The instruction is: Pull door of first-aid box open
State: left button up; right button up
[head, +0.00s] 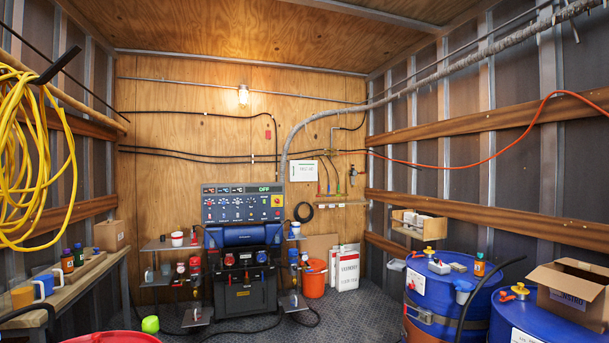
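The first-aid box (303,171) is a small white box with green lettering. It is mounted on the plywood back wall, just right of the control panel. Its white front faces me and looks closed, but it is too small to make out a handle or hinge. Neither of my grippers shows in the head view.
A control panel machine (243,205) stands against the back wall below left of the box. An orange bucket (314,280) and white bags (347,268) stand below it. Blue drums (445,295) fill the right front, a bench (70,290) the left. Dark floor (350,315) is open between.

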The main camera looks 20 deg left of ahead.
aim_at(299, 170)
jog(key=i+l+u, duration=0.1)
jog(key=i+u, duration=0.35)
jog(key=i, duration=0.85)
jog(key=i+l+u, duration=0.1)
jog(key=i+u, duration=0.35)
jog(key=i, duration=0.4)
jog(key=i+u, duration=0.25)
jog(key=i, duration=0.55)
jog(key=i+z, duration=0.2)
jog(key=i, duration=0.65)
jog(key=i+z, duration=0.2)
jog(key=i, duration=0.3)
jog(key=i+z, duration=0.25)
jog(key=i, duration=0.25)
jog(key=i+j+z, duration=0.2)
jog(key=i, duration=0.25)
jog(key=i+j+z, duration=0.25)
jog(key=i, duration=0.2)
